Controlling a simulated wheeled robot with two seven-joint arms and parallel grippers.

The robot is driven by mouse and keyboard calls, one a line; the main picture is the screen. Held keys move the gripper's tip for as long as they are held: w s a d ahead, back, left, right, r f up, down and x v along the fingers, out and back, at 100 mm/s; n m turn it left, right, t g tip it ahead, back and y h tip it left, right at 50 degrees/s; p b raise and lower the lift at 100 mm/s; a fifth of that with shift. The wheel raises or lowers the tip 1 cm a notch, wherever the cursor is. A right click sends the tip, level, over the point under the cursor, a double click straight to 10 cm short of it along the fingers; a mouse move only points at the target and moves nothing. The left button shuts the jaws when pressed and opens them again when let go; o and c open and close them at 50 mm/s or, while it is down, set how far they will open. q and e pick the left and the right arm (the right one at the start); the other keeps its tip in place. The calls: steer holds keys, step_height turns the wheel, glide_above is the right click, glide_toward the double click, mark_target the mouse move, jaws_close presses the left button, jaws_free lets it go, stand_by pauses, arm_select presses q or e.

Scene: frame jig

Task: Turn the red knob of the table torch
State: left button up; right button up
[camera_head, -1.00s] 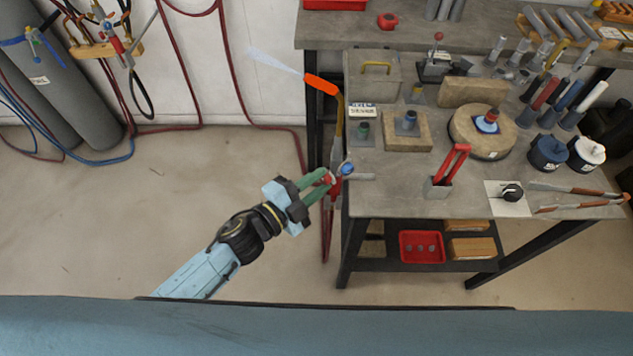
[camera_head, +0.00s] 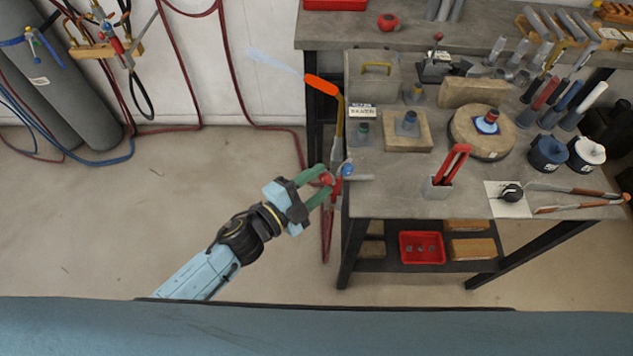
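The table torch stands at the left edge of the workbench, with an orange tip (camera_head: 321,85) on a brass-coloured neck (camera_head: 340,120). A pale bluish flame (camera_head: 274,63) points up and left from the tip. Its red knob (camera_head: 326,179) is low on the torch's left side, and a blue knob (camera_head: 347,169) is just right of it. My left gripper (camera_head: 327,177) has its green fingers spread apart, with the red knob between or just at the fingertips. Whether a finger touches it I cannot tell. My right gripper is not in view.
The workbench (camera_head: 390,190) holds a red-handled tool (camera_head: 452,165) in a block, a round stone-like disc (camera_head: 462,135) and tongs (camera_head: 575,191). A red tray (camera_head: 421,236) sits on the lower shelf. Red hoses hang behind the torch. Floor left of the bench is clear.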

arm_select(q)
steer(key=shift+s, duration=0.1)
steer(key=v, duration=1.3)
steer(key=shift+b, duration=0.3)
steer(key=shift+s, duration=0.1)
